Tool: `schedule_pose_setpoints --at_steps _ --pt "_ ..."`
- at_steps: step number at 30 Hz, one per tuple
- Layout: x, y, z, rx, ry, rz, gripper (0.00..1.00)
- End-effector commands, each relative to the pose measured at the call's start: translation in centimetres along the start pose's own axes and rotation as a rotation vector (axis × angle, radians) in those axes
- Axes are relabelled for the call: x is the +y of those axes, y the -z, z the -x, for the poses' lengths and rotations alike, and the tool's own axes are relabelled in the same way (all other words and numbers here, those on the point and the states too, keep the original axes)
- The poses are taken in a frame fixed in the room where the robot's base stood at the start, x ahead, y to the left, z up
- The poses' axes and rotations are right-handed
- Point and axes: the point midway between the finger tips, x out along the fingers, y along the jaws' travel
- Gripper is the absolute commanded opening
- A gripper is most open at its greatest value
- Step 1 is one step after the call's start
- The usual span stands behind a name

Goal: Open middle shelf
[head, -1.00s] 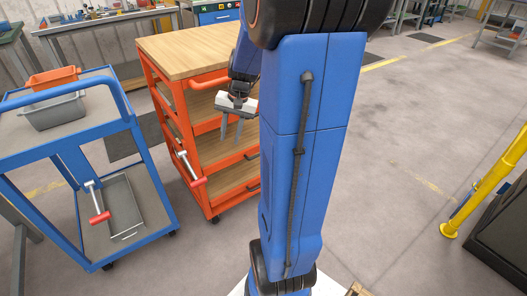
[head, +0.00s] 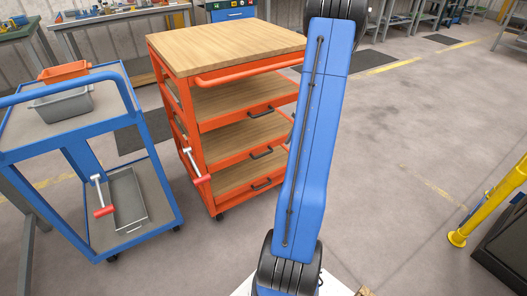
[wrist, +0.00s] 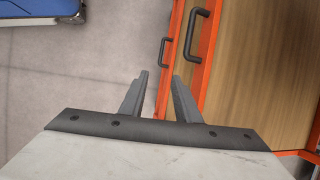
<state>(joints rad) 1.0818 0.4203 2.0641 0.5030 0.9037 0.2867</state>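The orange cart (head: 222,79) has a wooden top and three wooden shelves with orange fronts and dark handles. The middle shelf (head: 235,132) is in line with the shelves above and below; its dark handle (head: 262,153) is on its front. In the head view my gripper is hidden behind my blue arm. In the wrist view my gripper (wrist: 160,75) is open with nothing between its fingers. A larger dark handle (wrist: 191,36) and a smaller one (wrist: 163,50) lie beyond the fingertips, apart from them. I cannot tell which shelf each belongs to.
A blue trolley (head: 140,109) stands left of the cart, with an orange bin (head: 64,71) and grey bin (head: 62,104) on top and a grey tray (head: 128,199) below. A yellow post (head: 487,208) stands at right. The floor between is clear.

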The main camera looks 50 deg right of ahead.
Motion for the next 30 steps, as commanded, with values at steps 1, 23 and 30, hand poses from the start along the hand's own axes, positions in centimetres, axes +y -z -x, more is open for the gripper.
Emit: schedule_pose_setpoints --at_steps 1,23,30 --pt "0.3 0.7 -0.2 -0.004 0.004 -0.018 0.29" --pt "-3.6 -6.1 -4.2 -0.008 0.007 -0.031 0.29" --pt "-4.9 -8.3 -6.3 -0.010 0.007 -0.035 0.29"
